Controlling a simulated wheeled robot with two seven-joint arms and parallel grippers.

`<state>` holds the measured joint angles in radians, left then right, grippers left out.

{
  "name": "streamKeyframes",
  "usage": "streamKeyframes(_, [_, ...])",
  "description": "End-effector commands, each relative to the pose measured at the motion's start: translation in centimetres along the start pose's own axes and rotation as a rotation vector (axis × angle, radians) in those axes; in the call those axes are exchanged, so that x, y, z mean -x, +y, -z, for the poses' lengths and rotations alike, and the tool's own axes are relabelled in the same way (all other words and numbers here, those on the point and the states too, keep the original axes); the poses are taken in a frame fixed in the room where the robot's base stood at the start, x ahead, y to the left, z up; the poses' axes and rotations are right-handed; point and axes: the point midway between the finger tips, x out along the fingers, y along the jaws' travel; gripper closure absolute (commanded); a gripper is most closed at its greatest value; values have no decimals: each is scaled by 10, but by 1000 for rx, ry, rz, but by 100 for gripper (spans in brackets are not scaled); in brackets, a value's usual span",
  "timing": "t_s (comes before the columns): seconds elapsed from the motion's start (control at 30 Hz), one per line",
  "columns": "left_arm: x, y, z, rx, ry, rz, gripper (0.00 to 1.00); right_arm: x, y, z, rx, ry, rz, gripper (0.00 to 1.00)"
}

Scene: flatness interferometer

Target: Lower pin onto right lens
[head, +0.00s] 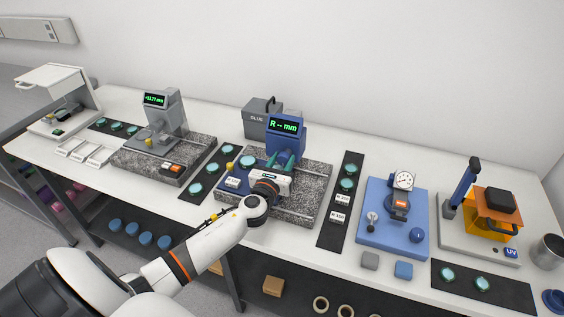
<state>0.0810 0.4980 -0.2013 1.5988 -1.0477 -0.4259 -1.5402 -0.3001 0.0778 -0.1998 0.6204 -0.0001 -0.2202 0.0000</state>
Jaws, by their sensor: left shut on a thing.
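The blue gauge (286,138) with a green "R -- mm" display stands on a speckled granite plate (312,192). My left gripper (280,161) reaches in from the front, its teal fingers against the front of the gauge below the display. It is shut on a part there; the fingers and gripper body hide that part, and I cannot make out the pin. A teal lens (248,161) shows left of the gripper. Two more lenses (348,169) lie on the black strip right of the granite plate. My right gripper is not in view.
A grey gauge (165,112) stands on another granite plate at left. A grey box (262,117) is behind the blue gauge. A blue dial-gauge base (390,230) and an orange UV box (492,215) stand at right. White bench shows between the stations.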

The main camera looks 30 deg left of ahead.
Motion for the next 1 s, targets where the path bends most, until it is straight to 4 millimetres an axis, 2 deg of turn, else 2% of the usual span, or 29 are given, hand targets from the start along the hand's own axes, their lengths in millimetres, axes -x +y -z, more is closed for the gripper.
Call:
streamKeyframes(0.27, [0, -1, -2, 185, 1, 1, 85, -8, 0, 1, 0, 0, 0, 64])
streamKeyframes(1.0, [0, -4, -3, 888, 1, 1, 85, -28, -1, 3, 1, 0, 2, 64])
